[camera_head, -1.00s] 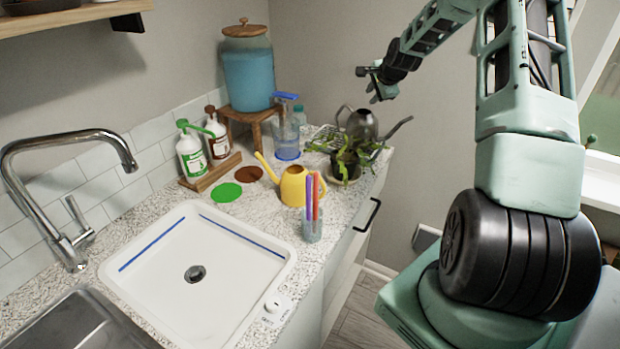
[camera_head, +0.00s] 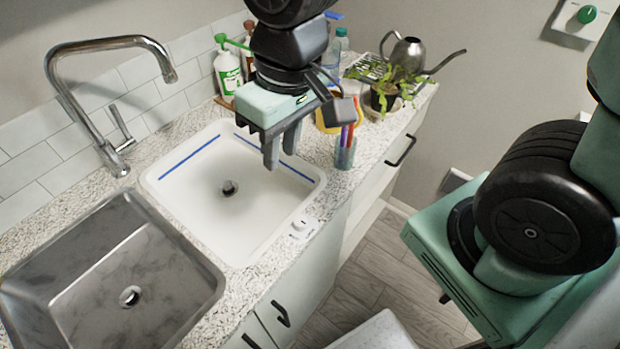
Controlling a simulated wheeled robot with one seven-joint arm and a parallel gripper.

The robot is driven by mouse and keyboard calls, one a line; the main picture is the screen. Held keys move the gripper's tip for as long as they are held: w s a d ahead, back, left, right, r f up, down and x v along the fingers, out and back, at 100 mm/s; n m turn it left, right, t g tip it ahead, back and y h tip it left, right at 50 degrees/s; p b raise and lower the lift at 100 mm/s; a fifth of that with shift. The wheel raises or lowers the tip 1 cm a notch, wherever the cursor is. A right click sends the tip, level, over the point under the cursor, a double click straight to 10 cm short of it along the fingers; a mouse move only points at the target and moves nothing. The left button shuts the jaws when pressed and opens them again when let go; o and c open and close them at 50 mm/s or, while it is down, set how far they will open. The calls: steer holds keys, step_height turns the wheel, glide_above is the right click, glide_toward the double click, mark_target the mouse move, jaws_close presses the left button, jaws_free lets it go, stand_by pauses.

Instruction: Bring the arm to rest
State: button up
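My gripper (camera_head: 281,150) hangs in the air over the right part of the white basin, fingers pointing down. Its two fingers stand apart with nothing visible between them, so it is open and empty. The white basin (camera_head: 205,225) with two blue lines lies below it, set in the speckled counter. My wrist hides much of the yellow watering can (camera_head: 330,122) and part of the bottles behind.
A tall chrome faucet (camera_head: 105,42) stands at the left, by a steel sink (camera_head: 60,285). A cup (camera_head: 345,156) with coloured sticks stands right of my gripper. A potted plant (camera_head: 384,97) and a metal watering can (camera_head: 408,55) stand farther back. Grey floor lies right.

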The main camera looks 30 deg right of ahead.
steer(key=s+n, duration=0.3)
steer(key=s, duration=0.4)
steer(key=shift+s+f+g+h, duration=0.25)
steer(key=shift+s+g+h, duration=0.05)
steer(key=shift+s+g, duration=0.1)
steer(key=shift+d, duration=0.1)
step_height(320, 180, down, 3)
steer(key=b, duration=0.2)
steer(key=shift+r+b, duration=0.1)
steer(key=shift+b, duration=0.3)
